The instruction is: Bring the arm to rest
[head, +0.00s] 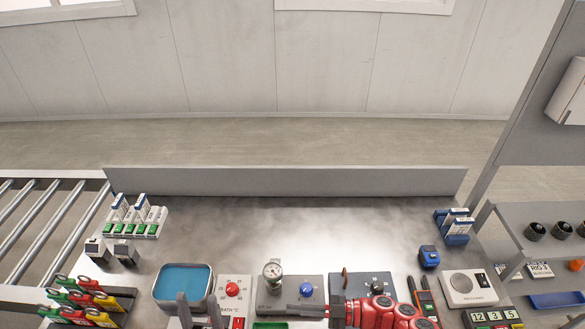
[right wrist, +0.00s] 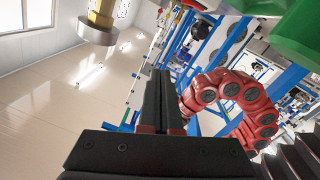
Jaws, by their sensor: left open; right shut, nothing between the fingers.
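My left gripper (head: 199,306) shows at the bottom edge of the head view, its two grey fingers apart and empty, just in front of the blue-filled tray. My right arm, red, comes in at the bottom right of the head view. Its gripper (head: 298,309) points left, in front of the pump station panel with the gauge (head: 273,271) and blue knob. In the right wrist view the right gripper's black fingers (right wrist: 162,88) are together with nothing between them. Part of the red arm curves beside them there.
The metal bench (head: 290,235) is clear across its middle and back, up to a raised back edge (head: 290,181).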

